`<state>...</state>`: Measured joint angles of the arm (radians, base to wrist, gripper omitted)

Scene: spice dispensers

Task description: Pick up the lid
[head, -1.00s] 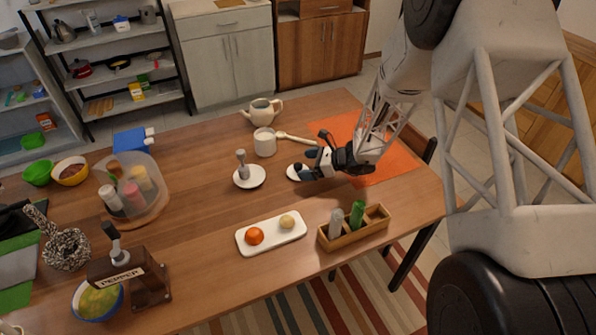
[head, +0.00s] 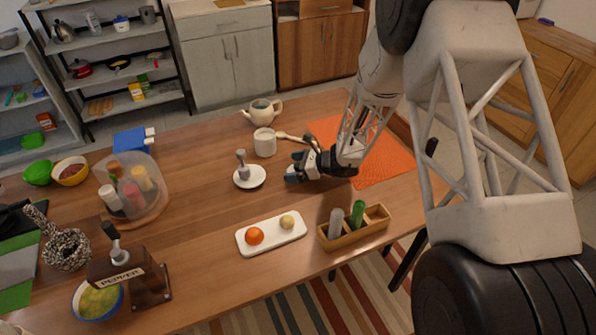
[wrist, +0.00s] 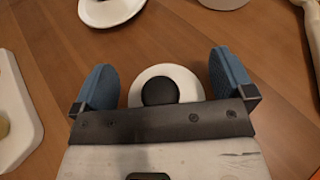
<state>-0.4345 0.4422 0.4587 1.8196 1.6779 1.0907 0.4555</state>
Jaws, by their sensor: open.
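The lid (wrist: 183,76) is a small white disc with a dark round knob (wrist: 160,92). In the wrist view it lies between the two blue finger pads, apart from both. My gripper (wrist: 163,84) is open around it, and its dark palm bar hides the lid's near edge. In the head view my gripper (head: 293,173) is low over the middle of the table and hides most or all of the lid. A pale teapot (head: 261,112) stands farther back, with its top appearing open.
A white cup (head: 265,146) and a saucer (head: 250,183) with a grey-handled item stand left of my gripper. A wooden spoon lies behind it. A white tray (head: 272,243) with fruit and a wooden box (head: 383,221) are nearer the front. An orange mat (head: 385,170) lies right.

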